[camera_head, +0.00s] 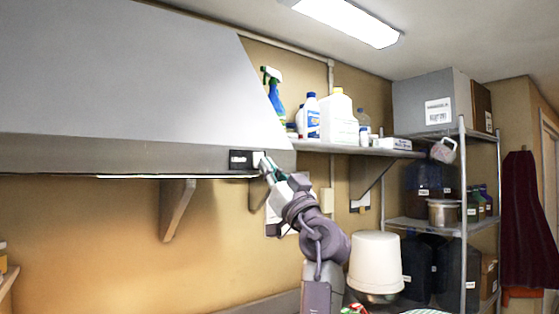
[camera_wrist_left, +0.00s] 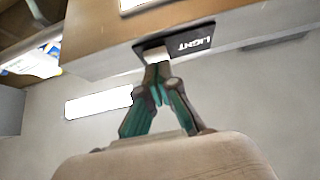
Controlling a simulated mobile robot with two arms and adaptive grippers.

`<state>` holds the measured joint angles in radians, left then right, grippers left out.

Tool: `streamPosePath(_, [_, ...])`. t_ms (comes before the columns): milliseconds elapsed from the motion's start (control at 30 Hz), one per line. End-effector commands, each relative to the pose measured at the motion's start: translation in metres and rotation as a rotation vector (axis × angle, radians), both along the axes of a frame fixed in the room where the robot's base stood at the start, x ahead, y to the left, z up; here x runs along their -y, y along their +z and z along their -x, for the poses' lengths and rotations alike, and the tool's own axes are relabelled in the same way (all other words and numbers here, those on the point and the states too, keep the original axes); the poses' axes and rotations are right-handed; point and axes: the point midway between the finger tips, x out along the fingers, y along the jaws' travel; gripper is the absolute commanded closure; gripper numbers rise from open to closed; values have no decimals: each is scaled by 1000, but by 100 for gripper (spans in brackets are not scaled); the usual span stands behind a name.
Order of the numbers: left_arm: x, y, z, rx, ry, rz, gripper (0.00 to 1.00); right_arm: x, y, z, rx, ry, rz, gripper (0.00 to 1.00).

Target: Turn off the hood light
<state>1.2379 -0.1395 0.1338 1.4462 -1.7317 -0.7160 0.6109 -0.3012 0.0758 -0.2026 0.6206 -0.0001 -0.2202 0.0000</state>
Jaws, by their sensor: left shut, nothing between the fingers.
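The grey range hood (camera_head: 120,75) fills the upper left of the head view. Its front edge carries a black switch plate (camera_head: 240,159) with a white rocker. In the left wrist view the plate (camera_wrist_left: 195,42) reads "LIGHT", and the white switch (camera_wrist_left: 155,54) is at its end. My left gripper (camera_head: 266,165) is shut and empty, its fingertips at the white switch; in the left wrist view the fingertips (camera_wrist_left: 156,66) overlap the switch's lower edge. I cannot tell whether they press it. A bright strip (camera_head: 170,177) shows along the hood's underside. My right gripper is not in view.
A wall shelf (camera_head: 350,149) right of the hood holds a spray bottle (camera_head: 273,92), a white jug (camera_head: 341,118) and other bottles. A metal rack (camera_head: 462,220) with containers stands at the right. A white bucket (camera_head: 376,262) is below, close to my left arm.

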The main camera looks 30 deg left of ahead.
Motion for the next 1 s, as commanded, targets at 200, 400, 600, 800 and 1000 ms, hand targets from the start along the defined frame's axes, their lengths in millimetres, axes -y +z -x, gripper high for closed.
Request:
streamPosePath(200, [-7,-1,-3,0,-1,-1,100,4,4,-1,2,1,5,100])
streamPosePath(400, [-7,-2,-3,-1,-1,0,100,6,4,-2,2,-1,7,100])
streamPosePath(600, [-10,-8,-4,12,4,-31,100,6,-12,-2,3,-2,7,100])
streamPosePath(800, [-14,-4,-5,37,1,-85,100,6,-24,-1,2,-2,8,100])
streamPosePath(1000, [-14,-5,-5,37,1,-83,100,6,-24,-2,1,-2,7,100])
